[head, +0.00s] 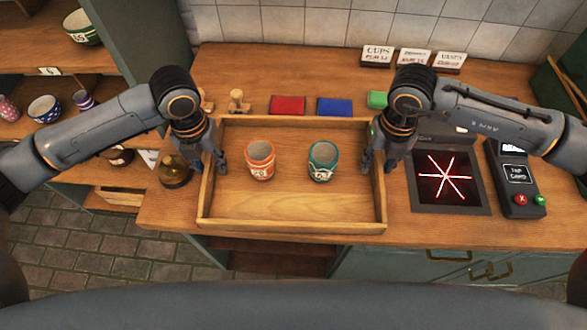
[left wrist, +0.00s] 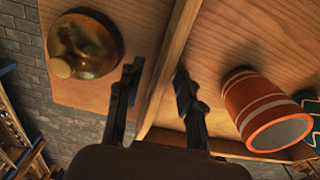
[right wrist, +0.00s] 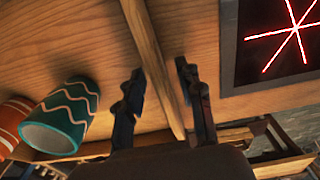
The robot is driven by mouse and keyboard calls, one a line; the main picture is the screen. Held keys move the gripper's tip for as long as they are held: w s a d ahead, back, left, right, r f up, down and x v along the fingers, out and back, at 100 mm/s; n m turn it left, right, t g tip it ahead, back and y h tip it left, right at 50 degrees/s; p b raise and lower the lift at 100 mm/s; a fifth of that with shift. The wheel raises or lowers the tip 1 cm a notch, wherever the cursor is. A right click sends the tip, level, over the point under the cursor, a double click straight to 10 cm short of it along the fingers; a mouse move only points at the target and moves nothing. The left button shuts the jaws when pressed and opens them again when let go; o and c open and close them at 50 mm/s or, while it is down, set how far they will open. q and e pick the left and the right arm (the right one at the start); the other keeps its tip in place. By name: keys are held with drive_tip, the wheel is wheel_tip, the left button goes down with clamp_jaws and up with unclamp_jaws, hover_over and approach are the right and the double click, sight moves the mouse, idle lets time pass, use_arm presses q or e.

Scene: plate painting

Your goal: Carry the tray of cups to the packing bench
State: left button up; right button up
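The wooden tray (head: 290,227) sits on the wooden counter. An orange cup with white bands (head: 260,160) and a teal cup with a white zigzag (head: 323,162) stand apart inside it. My left gripper (head: 197,163) is at the tray's left wall. In the left wrist view its open fingers (left wrist: 157,75) straddle that wall (left wrist: 170,70), with gaps beside it. My right gripper (head: 378,163) is at the right wall. In the right wrist view its open fingers (right wrist: 160,70) straddle that wall (right wrist: 160,75), also with gaps. I cannot identify a packing bench.
A round brass bell-like object (head: 174,171) stands left of the tray. A dark screen with red lines (head: 446,180) and a card terminal (head: 516,180) lie to the right. Red (head: 288,105) and blue (head: 335,106) pads lie behind. Shelves with pottery (head: 45,109) stand left.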

use_arm(q)
clamp_jaws()
use_arm(e)
clamp_jaws()
use_arm(q)
drive_tip(key=shift+w+r, duration=0.1)
drive_tip(key=shift+r, duration=0.1)
use_arm(e)
drive_tip(key=shift+w+r, duration=0.1)
drive_tip(key=shift+r, duration=0.1)
